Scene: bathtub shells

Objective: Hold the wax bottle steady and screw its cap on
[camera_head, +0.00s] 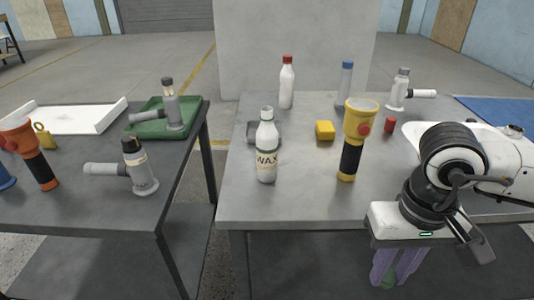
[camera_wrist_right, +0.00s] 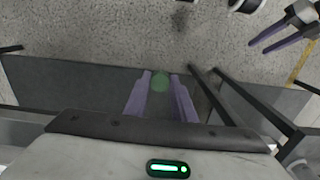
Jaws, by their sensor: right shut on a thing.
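The white wax bottle (camera_head: 266,143), labelled WAX, stands upright near the front left of the right-hand table. Its neck shows at the top with no green cap on it. My right gripper (camera_head: 391,275) is below and in front of the table's front edge, pointing down, well apart from the bottle. Its purple fingers are shut on a small green round cap (camera_head: 388,281), which also shows between the fingertips in the right wrist view (camera_wrist_right: 160,81). My left gripper (camera_wrist_right: 284,35) shows only at the upper right of the right wrist view, its fingers apart and empty.
A yellow flashlight (camera_head: 350,145) stands right of the bottle, with a yellow block (camera_head: 324,131) behind. A red-capped bottle (camera_head: 287,83) and blue-capped bottle (camera_head: 345,82) stand farther back. The left table (camera_head: 90,203) is separated by a gap. The front middle of the right-hand table is clear.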

